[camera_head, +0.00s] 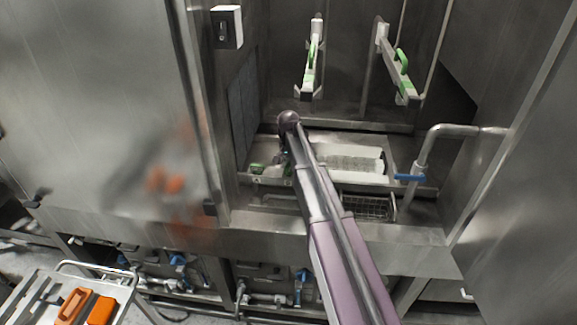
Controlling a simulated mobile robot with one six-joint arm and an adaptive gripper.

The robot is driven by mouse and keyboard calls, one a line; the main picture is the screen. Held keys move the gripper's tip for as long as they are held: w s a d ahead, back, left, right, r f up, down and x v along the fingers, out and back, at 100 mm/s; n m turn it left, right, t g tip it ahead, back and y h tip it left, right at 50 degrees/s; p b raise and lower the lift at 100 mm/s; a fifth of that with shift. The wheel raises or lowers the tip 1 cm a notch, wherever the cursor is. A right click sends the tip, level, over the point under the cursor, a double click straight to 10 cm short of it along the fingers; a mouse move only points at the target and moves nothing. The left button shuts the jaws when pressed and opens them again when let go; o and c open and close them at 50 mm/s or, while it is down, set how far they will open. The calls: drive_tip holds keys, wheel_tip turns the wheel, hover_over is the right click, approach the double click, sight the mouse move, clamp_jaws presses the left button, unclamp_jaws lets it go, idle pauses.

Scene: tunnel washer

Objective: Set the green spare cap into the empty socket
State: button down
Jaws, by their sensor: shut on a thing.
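My gripper (281,168) is at the end of my arm, low over the left part of the washer's basin. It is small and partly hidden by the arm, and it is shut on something. A small green piece (257,168) shows just left of it at the basin's left end; it looks like the green cap, but the contact is too small to make out. Two wash arms hang above, the left one (308,75) and the right one (398,65), each with green parts. I cannot make out which socket is empty.
A pale slatted piece (350,160) lies in the basin, with a wire basket (368,207) in front. A pipe with a blue handle (410,177) stands at the right. Steel walls flank the opening. A cart (35,295) with orange items (100,311) is lower left.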

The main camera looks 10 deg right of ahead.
drive_tip(key=shift+f, duration=0.15)
drive_tip(key=shift+f+b, duration=0.55)
drive_tip(key=shift+b, duration=0.05)
drive_tip(key=shift+s+f, duration=0.1)
drive_tip(key=shift+f, duration=0.05)
idle(1.1)
drive_tip(key=c, duration=0.5)
unclamp_jaws()
